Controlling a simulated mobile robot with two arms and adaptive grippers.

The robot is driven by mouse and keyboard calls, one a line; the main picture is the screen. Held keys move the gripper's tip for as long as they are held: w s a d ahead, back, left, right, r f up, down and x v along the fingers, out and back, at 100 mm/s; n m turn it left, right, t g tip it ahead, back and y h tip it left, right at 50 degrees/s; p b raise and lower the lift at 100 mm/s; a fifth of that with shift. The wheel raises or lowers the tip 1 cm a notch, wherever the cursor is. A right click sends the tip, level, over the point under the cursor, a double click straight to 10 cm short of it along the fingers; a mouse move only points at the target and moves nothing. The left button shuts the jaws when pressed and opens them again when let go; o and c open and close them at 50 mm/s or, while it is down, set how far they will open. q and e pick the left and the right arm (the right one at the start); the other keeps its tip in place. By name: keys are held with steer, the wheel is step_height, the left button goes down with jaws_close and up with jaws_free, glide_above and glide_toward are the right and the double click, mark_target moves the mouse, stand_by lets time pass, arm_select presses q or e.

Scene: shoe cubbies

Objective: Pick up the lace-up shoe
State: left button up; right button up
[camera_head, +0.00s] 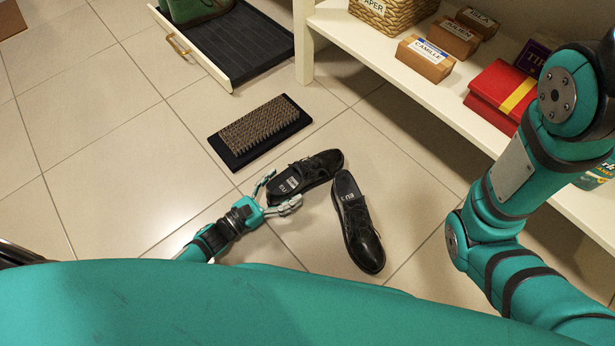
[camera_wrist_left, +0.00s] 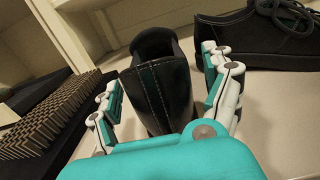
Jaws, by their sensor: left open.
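Two black lace-up shoes stand on the tiled floor. The left lace-up shoe (camera_head: 305,175) has its heel toward my left gripper (camera_head: 277,193). The other lace-up shoe (camera_head: 358,222) stands just to its right, toe toward me. In the left wrist view, my open left gripper (camera_wrist_left: 168,95) has one finger on each side of the heel of the left shoe (camera_wrist_left: 158,82). I cannot tell whether the fingers touch it. The other shoe (camera_wrist_left: 265,38) lies behind the right finger there. My right arm shows at the right of the head view, but its gripper is out of view.
A brush mat (camera_head: 258,130) lies on the floor left of the shoes; its bristles also show in the left wrist view (camera_wrist_left: 50,118). An open drawer (camera_head: 235,50) and a white shelf (camera_head: 385,62) with boxes stand behind.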

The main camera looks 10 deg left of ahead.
mark_target(307, 172)
arm_select(q)
steer(key=shift+x, duration=1.2)
steer(key=c, duration=1.5)
steer(key=shift+c, duration=0.7)
